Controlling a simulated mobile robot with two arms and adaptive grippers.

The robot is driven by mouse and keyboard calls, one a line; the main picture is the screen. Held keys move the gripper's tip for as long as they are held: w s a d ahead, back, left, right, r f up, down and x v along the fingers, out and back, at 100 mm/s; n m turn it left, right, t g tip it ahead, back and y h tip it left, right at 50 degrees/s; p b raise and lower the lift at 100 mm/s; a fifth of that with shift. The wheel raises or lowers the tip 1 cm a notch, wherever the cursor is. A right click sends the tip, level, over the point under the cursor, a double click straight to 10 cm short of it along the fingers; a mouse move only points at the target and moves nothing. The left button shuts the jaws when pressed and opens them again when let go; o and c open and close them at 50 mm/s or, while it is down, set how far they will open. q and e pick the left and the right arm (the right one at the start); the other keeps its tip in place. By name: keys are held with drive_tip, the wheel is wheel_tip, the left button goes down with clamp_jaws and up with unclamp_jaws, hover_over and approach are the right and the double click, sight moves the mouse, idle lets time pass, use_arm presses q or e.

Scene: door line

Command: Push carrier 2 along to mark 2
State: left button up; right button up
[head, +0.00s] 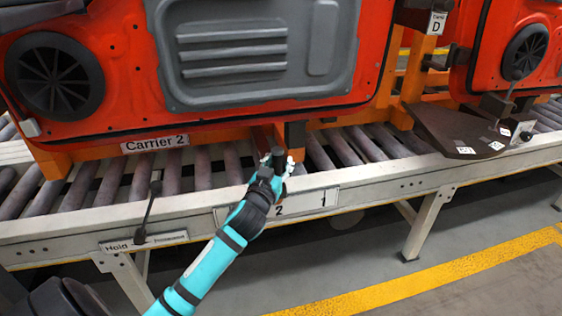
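Carrier 2 (60,166) is an orange frame on the roller conveyor, with a "Carrier 2" label on its lower bar and a red door panel (120,65) standing on it. An orange upright part (294,138) is at its lower right. My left gripper (281,160) is at the conveyor's front edge, right by this part. I cannot tell whether it touches it, or whether its fingers are open. Mark 2 (279,209) is on a pale plate on the front rail, just below the gripper and partly covered by my arm. My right gripper is not in view.
Mark 1 (323,201) is to the right on the same plate. A lever (148,210) with a "Hold" plate is on the rail at left. Bare rollers (365,145) lie between carrier 2 and another red door (510,50). A dark tray (462,130) juts out at right.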

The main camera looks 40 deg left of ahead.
use_arm(q)
drive_tip(key=o, duration=0.3)
drive_tip(key=shift+w+d+r, duration=0.1)
drive_tip(key=shift+r, duration=0.05)
drive_tip(key=shift+o, duration=0.2)
drive_tip(key=v, duration=1.2)
